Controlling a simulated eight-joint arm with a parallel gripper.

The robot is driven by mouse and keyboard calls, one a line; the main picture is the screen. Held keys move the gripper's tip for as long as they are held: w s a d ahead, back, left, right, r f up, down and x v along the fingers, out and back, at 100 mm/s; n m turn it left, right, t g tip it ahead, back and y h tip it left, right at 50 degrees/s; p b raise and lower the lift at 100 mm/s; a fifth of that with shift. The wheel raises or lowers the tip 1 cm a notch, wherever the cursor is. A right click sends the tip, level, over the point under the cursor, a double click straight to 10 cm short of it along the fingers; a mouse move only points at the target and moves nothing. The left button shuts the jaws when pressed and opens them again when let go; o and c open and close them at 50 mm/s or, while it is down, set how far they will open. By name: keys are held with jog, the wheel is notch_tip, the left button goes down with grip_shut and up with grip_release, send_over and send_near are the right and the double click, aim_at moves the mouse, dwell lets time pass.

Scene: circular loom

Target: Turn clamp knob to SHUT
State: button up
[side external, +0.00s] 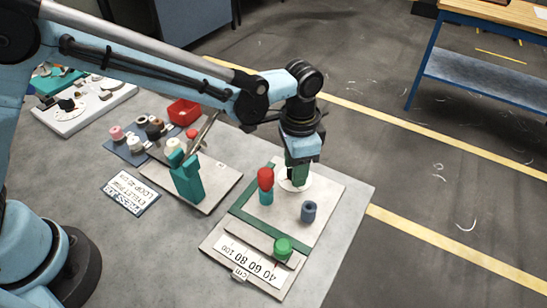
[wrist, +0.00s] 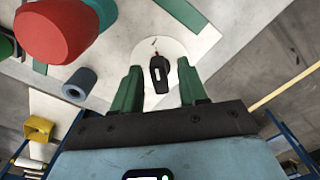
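A dark knob (wrist: 160,74) with a white mark stands over a white disc (wrist: 158,46) in the wrist view. My gripper (wrist: 159,68) has its two green fingers apart, with the knob between them in the picture. I see gaps on both sides, and no contact shows. In the side view my gripper (side external: 297,175) points down over the white disc (side external: 290,187) on the pale board, and its fingers hide the knob there. No readable SHUT marking shows.
A red-topped teal post (side external: 265,186) stands close left of my gripper. A blue-grey cylinder (side external: 309,211) and a green knob (side external: 283,248) are nearer the front. A teal block (side external: 187,178) stands on another board to the left.

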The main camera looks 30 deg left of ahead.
jog(key=shift+r, duration=0.1)
jog(key=shift+r, duration=3.4)
jog(key=shift+r, duration=0.1)
jog(key=a+r+t, duration=0.2)
jog(key=a+r, duration=0.1)
jog(key=a, duration=0.2)
jog(key=a+r+m+t, duration=0.1)
jog(key=a+r+t, duration=0.1)
jog(key=a+r, duration=0.2)
jog(key=a+r+t+h, duration=0.1)
jog(key=a+r, duration=0.3)
jog(key=a, duration=0.3)
jog(key=shift+w+a+t, duration=0.25)
jog(key=shift+w+t, duration=0.15)
jog(key=s+a+f+n, duration=0.3)
jog(key=s+a+n, duration=0.1)
jog(key=s, duration=0.2)
jog(key=s+a+f+n+t+y, duration=0.1)
jog(key=s+a+f+n, duration=0.2)
jog(key=s+n, duration=0.2)
jog(key=shift+s+a+n, duration=0.3)
jog(key=shift+s+a, duration=0.05)
